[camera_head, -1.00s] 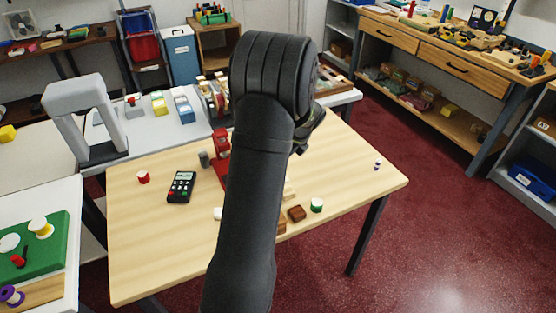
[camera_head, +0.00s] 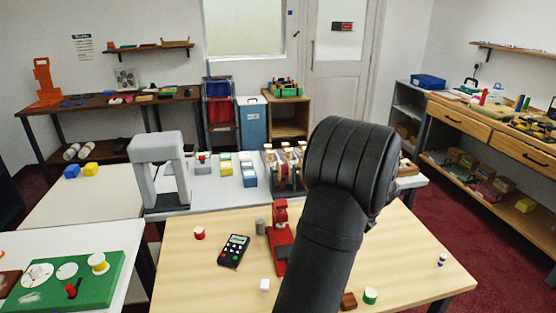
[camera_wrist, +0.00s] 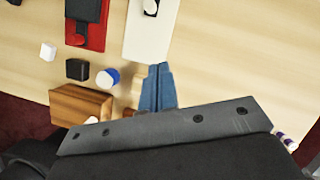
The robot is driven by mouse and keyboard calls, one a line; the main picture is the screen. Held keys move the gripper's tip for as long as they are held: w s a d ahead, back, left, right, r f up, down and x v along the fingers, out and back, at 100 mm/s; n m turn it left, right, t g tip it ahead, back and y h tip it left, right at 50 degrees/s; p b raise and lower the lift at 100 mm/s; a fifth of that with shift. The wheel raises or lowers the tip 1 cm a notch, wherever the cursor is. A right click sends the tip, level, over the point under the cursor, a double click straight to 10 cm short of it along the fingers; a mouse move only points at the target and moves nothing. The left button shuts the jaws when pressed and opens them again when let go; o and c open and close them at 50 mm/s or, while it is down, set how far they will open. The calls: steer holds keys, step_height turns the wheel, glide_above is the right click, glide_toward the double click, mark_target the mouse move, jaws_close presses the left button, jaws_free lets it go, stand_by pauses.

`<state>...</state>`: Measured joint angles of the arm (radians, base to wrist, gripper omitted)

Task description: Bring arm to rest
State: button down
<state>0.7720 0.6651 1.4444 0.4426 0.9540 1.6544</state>
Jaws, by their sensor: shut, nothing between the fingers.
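In the head view my dark arm (camera_head: 330,220) rises over the right half of the wooden table, and its bulky elbow hides my gripper there. In the wrist view my gripper (camera_wrist: 160,67) shows as two blue-grey fingers closed together, with nothing between them. The fingertips appear just below the end of a white strip (camera_wrist: 147,40) in the picture. Their height above the table cannot be told.
On the wooden table (camera_head: 190,285) are a red stand (camera_head: 281,240), a black calculator-like device (camera_head: 233,250), a red-and-white cylinder (camera_head: 199,233) and a white cube (camera_head: 265,285). A wooden block (camera_wrist: 80,104) and dark cube (camera_wrist: 77,69) lie left of my fingers in the wrist view.

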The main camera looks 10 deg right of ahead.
steer(key=x, duration=0.7)
steer(key=shift+s, duration=0.1)
steer(key=w, duration=0.1)
steer(key=w+a+f, duration=0.1)
steer(key=w, duration=0.1)
steer(key=shift+a+f, duration=0.25)
steer(key=shift+w+a, duration=0.3)
steer(key=shift+w, duration=0.35)
